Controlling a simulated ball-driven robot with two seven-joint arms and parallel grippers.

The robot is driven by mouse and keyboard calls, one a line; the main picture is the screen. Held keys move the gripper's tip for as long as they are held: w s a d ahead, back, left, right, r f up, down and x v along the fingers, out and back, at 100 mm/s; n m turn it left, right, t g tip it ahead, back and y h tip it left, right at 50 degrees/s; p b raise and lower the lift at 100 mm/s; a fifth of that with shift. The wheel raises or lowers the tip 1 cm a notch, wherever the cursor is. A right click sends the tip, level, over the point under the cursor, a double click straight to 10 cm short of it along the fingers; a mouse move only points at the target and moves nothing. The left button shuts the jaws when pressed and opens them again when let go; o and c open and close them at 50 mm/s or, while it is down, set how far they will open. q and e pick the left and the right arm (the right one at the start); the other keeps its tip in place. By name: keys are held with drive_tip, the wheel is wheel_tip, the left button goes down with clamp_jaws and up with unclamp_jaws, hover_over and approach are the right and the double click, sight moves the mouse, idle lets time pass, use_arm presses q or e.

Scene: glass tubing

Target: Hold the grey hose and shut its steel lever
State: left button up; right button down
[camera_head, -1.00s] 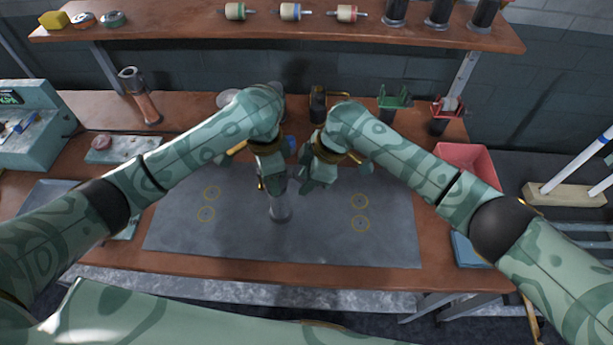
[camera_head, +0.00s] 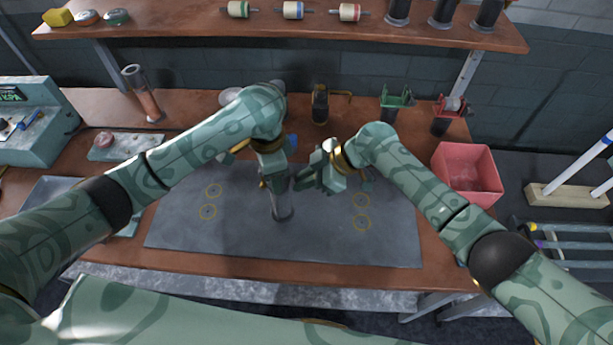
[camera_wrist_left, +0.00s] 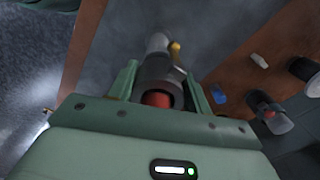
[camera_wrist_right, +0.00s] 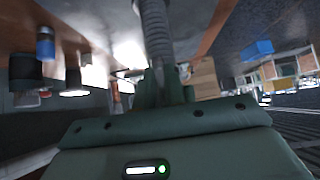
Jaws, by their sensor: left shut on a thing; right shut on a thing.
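The grey hose (camera_head: 282,209) stands upright near the middle of the dark mat. My left gripper (camera_head: 274,184) is above it, pointing down and shut on its upper part. In the left wrist view the hose's grey end (camera_wrist_left: 160,75), with a red inside and a small brass part, lies between the fingers. My right gripper (camera_head: 308,179) comes in from the right, beside the hose, with its fingers almost together. In the right wrist view a ribbed grey length (camera_wrist_right: 154,35) extends beyond its fingertips. The steel lever appears to be between those fingers, but they hide it.
The mat (camera_head: 340,235) is clear in front and at both sides. A black fixture with a brass arm (camera_head: 320,104) stands behind the grippers. A red bin (camera_head: 467,172) is at the right, and a glass cylinder (camera_head: 141,92) at the back left. A shelf (camera_head: 300,32) spans the back.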

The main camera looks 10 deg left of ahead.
drive_tip(key=c, duration=1.5)
unclamp_jaws()
drive_tip(key=v, duration=1.2)
drive_tip(key=shift+w, duration=0.1)
drive_tip(key=shift+o, duration=0.5)
